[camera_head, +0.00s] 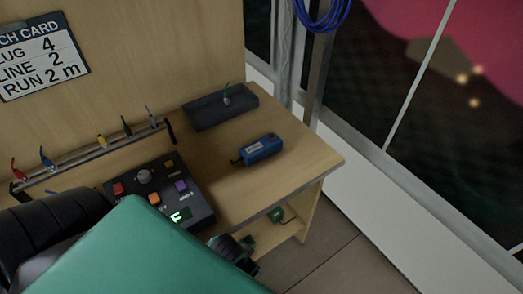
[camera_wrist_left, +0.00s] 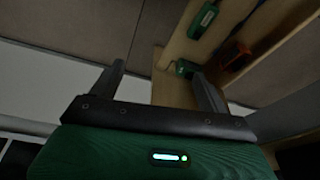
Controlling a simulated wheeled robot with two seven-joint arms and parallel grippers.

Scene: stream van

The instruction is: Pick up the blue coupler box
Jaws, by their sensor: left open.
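The blue coupler box (camera_head: 261,147) lies on the wooden desk top, right of the control panel, with a short dark stub at its left end. It does not show in the left wrist view. My left gripper (camera_wrist_left: 160,88) is open, with its two dark fingers wide apart and nothing between them. The gripper is apart from the box. My right gripper is not in view.
A dark tray (camera_head: 206,119) holding a small green-tipped item stands behind the box. A control panel (camera_head: 190,205) with coloured buttons and a cable rack (camera_head: 95,153) are to the left. Below the desk top is a shelf with a green item (camera_head: 275,214). An orange item (camera_wrist_left: 236,55) shows in the wrist view.

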